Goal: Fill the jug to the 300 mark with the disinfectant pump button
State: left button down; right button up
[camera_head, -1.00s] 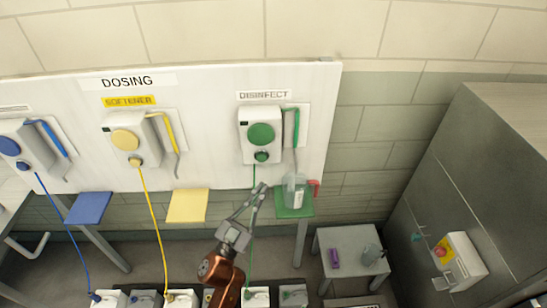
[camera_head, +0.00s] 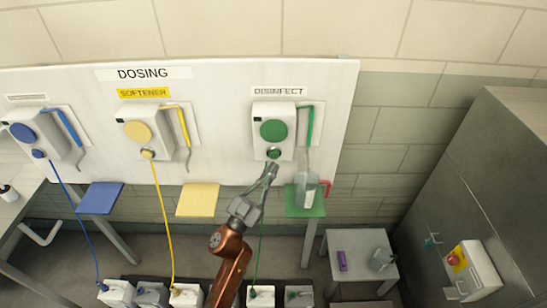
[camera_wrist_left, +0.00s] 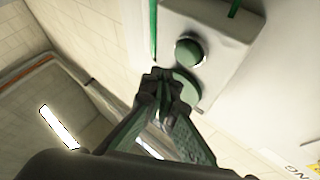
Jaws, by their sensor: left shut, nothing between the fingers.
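The disinfect dispenser (camera_head: 287,117) is a white box with a large green disc and a small green button (camera_head: 274,153) below it. The button also shows in the left wrist view (camera_wrist_left: 189,52). The clear jug (camera_head: 306,188) stands upright on the green shelf (camera_head: 304,211), under the green spout tube (camera_head: 310,125); its marks and level are too small to read. My left gripper (camera_head: 272,168) is shut and empty, its tips just below the small button. In the left wrist view my gripper (camera_wrist_left: 162,88) is close to the dispenser; contact cannot be told. My right gripper is out of view.
The yellow softener dispenser (camera_head: 141,124) and blue dispenser (camera_head: 30,132) hang to the left, with yellow (camera_head: 198,200) and blue (camera_head: 100,198) shelves. A small table (camera_head: 357,262) with a purple item stands right. Several containers (camera_head: 188,296) line the floor.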

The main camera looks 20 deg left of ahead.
aim_at(277, 154)
pick_arm(q)
jog(key=shift+w+a, duration=0.25)
jog(key=shift+w, duration=0.6)
jog(key=shift+w, duration=0.1)
dwell(0.8)
jog(key=shift+w+a, duration=0.15)
jog(key=shift+w, duration=0.15)
jog(key=shift+w+a, duration=0.15)
jog(key=shift+w, duration=0.35)
dwell(5.5)
